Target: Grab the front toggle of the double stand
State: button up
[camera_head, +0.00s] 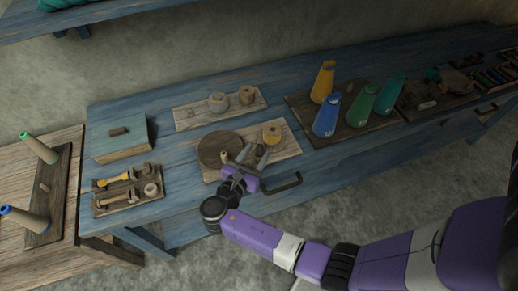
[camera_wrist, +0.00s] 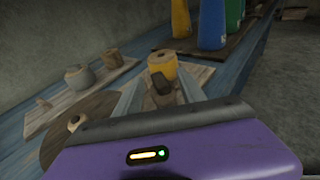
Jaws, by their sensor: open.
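A pale board (camera_head: 291,146) on the blue bench carries a dark round disc (camera_head: 215,148), a yellow spool (camera_head: 271,134) and small wooden pieces. My gripper (camera_head: 252,157) is open over this board. In the wrist view, a dark brown toggle-like piece (camera_wrist: 160,83) shows between the spread fingers (camera_wrist: 158,95), in front of the yellow spool (camera_wrist: 163,64). I cannot tell whether the fingers touch it. A small tan piece (camera_wrist: 75,122) stands beside the left finger on the disc. No part is clearly marked as the double stand; the gripper partly hides the board.
Several yellow, blue and green cones (camera_head: 326,115) stand on a dark board to the right. A board with two spools (camera_head: 219,102) lies behind. A teal box (camera_head: 122,139) and a tool tray (camera_head: 128,193) are left. A dark handle (camera_head: 283,184) juts from the bench front.

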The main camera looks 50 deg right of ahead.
jog(key=shift+c, duration=0.5)
grip_shut()
jog(key=shift+r, duration=0.1)
notch_tip(320, 180, up, 19)
jog(key=shift+a, duration=0.15)
